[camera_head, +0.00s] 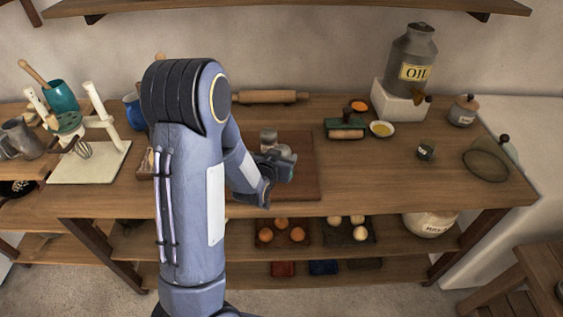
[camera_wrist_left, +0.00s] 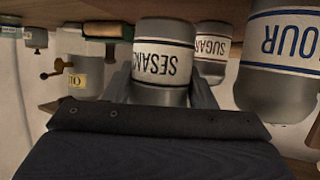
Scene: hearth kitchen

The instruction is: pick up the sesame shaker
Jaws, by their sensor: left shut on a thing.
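The sesame shaker (camera_wrist_left: 163,62) is a grey metal canister with a white label reading SESAME. It shows upside down in the left wrist view, between the two fingers of my left gripper (camera_wrist_left: 160,95). The left gripper (camera_head: 277,168) is shut on it over the brown board (camera_head: 303,180) on the wooden table. In the head view a grey canister top (camera_head: 268,136) shows just behind the gripper, most of it hidden. Whether the shaker touches the board is hard to tell. My right gripper is not in view.
In the left wrist view a sugar canister (camera_wrist_left: 212,45) and a larger flour canister (camera_wrist_left: 280,60) stand close beside the shaker. A rolling pin (camera_head: 272,97) lies at the back. An oil can (camera_head: 413,55) stands on a white block (camera_head: 398,105).

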